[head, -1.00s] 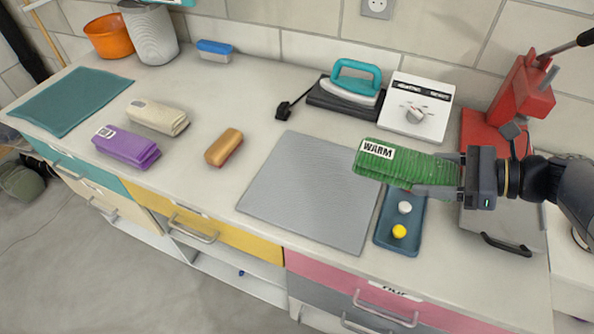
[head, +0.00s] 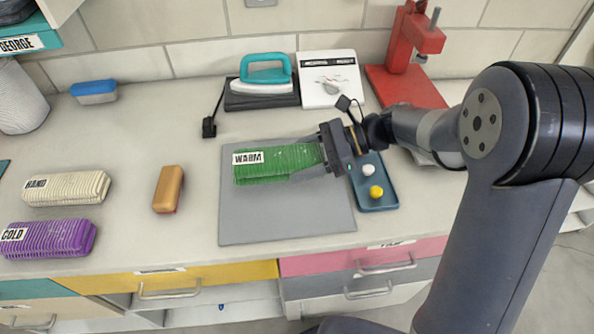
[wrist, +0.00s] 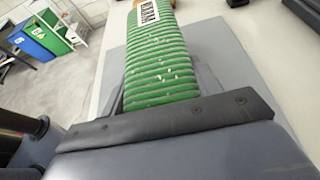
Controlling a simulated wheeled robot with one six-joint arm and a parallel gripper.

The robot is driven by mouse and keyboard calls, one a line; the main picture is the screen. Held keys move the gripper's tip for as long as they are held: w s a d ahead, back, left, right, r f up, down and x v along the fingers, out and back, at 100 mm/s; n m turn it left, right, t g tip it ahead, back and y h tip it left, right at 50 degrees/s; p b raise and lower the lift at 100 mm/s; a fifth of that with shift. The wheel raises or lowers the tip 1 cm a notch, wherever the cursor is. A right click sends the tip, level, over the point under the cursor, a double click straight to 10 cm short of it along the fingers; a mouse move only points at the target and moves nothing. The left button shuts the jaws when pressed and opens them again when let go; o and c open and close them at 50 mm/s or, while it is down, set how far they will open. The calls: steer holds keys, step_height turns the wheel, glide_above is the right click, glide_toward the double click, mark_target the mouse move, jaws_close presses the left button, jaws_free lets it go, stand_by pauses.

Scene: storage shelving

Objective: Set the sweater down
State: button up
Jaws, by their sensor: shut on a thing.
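The green folded sweater (head: 275,163) has a white label reading WARM. It is over the grey mat (head: 285,215) in the head view. My gripper (head: 312,165) is shut on its right end. The sweater also shows in the wrist view (wrist: 160,65), extending away from my gripper (wrist: 165,112) with pale specks on its ribs. Whether its underside touches the mat is hard to tell.
A blue tray (head: 376,198) with a white and a yellow knob sits right of the mat. Behind are an iron (head: 265,78), a white dial box (head: 331,82) and a red press (head: 405,60). At left lie a brown brush (head: 168,190), a cream sweater (head: 67,188) and a purple sweater (head: 50,237).

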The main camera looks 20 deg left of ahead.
steer(key=shift+f, duration=1.9)
steer(key=shift+f, duration=0.15)
steer(key=o, duration=1.1)
steer(key=shift+o, duration=0.2)
steer(key=shift+w+d+r, duration=0.15)
steer(key=shift+d+r, duration=0.1)
steer(key=shift+r, duration=0.05)
steer(key=v, duration=1.1)
steer(key=shift+d, duration=0.2)
